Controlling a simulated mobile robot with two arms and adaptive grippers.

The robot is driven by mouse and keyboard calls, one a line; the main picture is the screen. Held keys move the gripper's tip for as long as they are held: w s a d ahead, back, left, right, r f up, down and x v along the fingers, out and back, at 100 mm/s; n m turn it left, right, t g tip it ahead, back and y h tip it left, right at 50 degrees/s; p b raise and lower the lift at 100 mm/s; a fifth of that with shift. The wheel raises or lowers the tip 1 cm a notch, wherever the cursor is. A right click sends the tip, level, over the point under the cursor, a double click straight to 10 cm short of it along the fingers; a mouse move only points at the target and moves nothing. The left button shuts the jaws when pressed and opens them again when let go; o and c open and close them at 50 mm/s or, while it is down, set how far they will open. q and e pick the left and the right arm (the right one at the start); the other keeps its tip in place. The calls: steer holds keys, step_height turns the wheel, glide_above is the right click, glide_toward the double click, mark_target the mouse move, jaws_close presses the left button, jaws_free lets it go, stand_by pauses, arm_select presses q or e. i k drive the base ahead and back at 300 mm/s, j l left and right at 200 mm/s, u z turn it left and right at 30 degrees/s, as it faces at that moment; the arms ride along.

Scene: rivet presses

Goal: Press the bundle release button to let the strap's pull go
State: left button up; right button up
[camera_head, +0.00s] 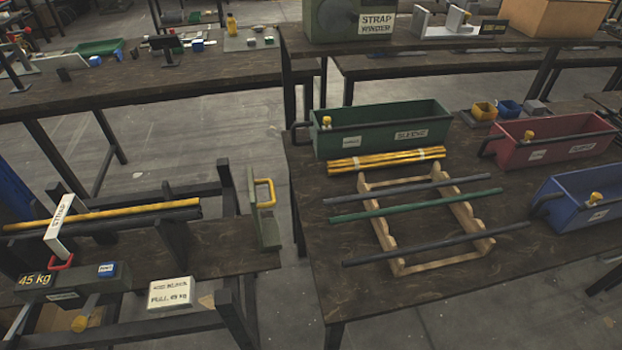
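On the low bench at left, a dark control box (72,284) carries a yellow "45 kg" readout (35,280) at its left end. A small blue button or label with white lettering (106,269) sits on its right part; its lettering is too small to read surely. A red loop handle (62,263) is just behind the box. A white piece marked "STRAP" (59,224) crosses the bundle of dark rods and a yellow rod (135,213). A white card (171,292) reads "PULL 45 kg" on its lower line. Neither of my grippers shows.
An upright grey plate with a yellow handle (265,193) stands at the low bench's right end. On the right table are a wooden rack (464,218) with rods, yellow rods (385,161), and green (380,128), red (556,140) and blue (582,199) bins. A strap winder (340,20) stands behind.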

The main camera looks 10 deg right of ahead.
mark_target(106, 270)
steer(key=u, duration=1.35)
